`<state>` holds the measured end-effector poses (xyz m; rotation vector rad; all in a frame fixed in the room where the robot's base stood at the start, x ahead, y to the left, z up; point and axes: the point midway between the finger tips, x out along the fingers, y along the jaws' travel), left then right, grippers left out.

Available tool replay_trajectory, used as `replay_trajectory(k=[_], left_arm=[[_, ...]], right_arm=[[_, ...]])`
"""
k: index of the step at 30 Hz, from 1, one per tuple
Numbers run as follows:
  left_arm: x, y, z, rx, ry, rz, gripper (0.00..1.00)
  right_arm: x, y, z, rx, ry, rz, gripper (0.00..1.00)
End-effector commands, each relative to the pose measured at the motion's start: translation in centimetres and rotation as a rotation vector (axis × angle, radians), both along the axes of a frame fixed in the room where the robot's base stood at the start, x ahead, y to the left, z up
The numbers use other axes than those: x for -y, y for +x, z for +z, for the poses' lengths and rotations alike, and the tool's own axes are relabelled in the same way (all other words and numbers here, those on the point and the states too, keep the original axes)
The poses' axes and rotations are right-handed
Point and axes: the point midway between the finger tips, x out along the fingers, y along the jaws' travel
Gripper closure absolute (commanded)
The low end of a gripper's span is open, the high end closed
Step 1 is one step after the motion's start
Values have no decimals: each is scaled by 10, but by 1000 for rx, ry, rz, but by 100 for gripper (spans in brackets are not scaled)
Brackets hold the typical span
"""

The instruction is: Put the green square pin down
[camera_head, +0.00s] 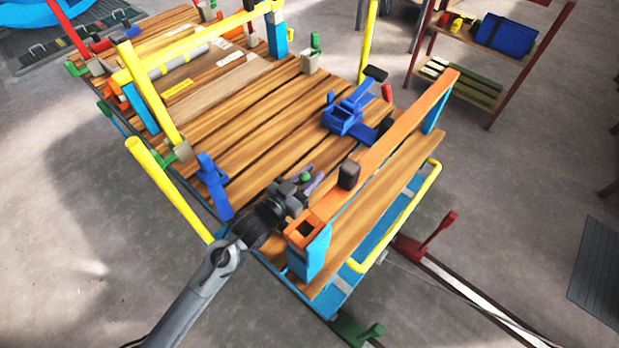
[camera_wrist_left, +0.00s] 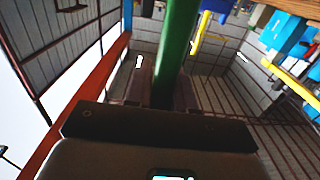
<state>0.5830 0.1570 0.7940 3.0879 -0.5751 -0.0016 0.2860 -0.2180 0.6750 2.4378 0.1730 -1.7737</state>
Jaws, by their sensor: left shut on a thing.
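The green square pin shows in the left wrist view (camera_wrist_left: 177,45) as a long green bar rising from between my finger pads. In the head view only a small green end of the pin (camera_head: 305,177) shows at my left gripper (camera_head: 309,185). The gripper is shut on the pin, just above the near end of the wooden cart deck (camera_head: 270,135), left of the orange beam. The gripper hides most of the pin in the head view. My right gripper is in neither view.
The orange beam (camera_head: 400,124) has a square opening (camera_head: 307,227) at its near end and a dark block (camera_head: 349,175) on it. A blue clamp (camera_head: 213,185) stands to the left, a blue bracket (camera_head: 345,118) behind. The middle of the deck is mostly clear.

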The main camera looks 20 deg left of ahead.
Motion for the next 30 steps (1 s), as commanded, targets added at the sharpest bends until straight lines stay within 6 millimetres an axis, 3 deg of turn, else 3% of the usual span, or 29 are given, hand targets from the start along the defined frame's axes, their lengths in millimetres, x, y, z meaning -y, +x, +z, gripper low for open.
replay_trajectory(k=[12, 13, 17, 30], left_arm=[[0, 0, -3, 1, 0, 0, 100], [0, 0, -3, 1, 0, 0, 72], [0, 0, -3, 1, 0, 0, 52], [-1, -4, 1, -1, 1, 0, 51]], right_arm=[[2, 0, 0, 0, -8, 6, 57], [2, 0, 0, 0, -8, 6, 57], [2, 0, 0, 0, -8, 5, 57], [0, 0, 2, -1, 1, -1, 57]])
